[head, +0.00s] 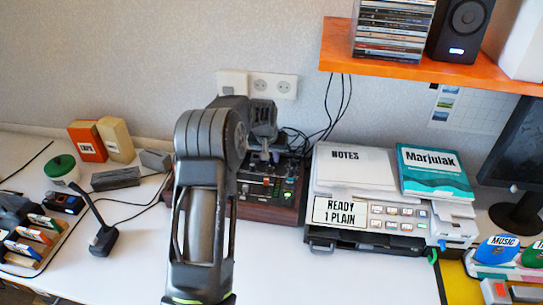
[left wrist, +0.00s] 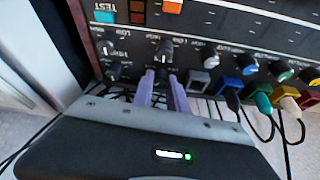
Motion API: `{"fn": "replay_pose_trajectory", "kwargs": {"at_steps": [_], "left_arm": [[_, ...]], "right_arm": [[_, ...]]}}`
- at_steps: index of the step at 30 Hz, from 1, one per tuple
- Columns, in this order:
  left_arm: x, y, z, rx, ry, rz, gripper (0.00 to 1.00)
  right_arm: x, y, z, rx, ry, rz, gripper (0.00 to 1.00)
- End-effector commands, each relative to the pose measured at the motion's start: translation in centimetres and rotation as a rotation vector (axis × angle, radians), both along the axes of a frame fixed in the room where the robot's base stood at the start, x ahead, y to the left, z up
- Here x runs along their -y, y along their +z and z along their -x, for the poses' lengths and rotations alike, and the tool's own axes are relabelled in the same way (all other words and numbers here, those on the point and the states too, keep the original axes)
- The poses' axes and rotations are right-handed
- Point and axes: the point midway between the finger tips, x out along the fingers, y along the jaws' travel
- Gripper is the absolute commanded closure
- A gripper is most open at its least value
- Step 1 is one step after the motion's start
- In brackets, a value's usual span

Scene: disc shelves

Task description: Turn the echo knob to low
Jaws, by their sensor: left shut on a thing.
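The dark mixer with wooden sides (head: 253,213) stands on the white table against the wall. Its panel (left wrist: 235,45) fills the top of the left wrist view, with several small black knobs at the left. My left gripper (head: 264,158) reaches down over the back of the mixer. Its two pale fingers (left wrist: 165,80) are shut on a small dark knob at the panel's edge, mostly hidden between the tips. Another black knob (left wrist: 164,47) with a light pointer sits just beyond the tips. The labels are upside down and too small to read, so I cannot tell which is echo. My right gripper is not in view.
A printer (head: 372,225) with notes and a book (head: 434,172) on it stands right of the mixer. Colored plugs with cables (left wrist: 262,100) stick out beside my fingers. A microphone (head: 103,238) stands at the left. An orange shelf (head: 340,62) hangs above.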

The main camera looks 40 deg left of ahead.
Motion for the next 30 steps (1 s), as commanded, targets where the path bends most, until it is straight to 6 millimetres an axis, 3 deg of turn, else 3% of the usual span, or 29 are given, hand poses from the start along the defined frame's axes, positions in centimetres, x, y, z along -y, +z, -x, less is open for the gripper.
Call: {"fn": "replay_pose_trajectory", "kwargs": {"at_steps": [14,30], "left_arm": [[0.12,0.00,-0.05,-0.001,0.018,0.000,1.00],[0.32,0.02,-0.24,-0.001,0.420,-0.001,1.00]], "right_arm": [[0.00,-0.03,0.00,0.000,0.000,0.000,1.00],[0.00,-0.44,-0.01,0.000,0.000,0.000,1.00]]}}
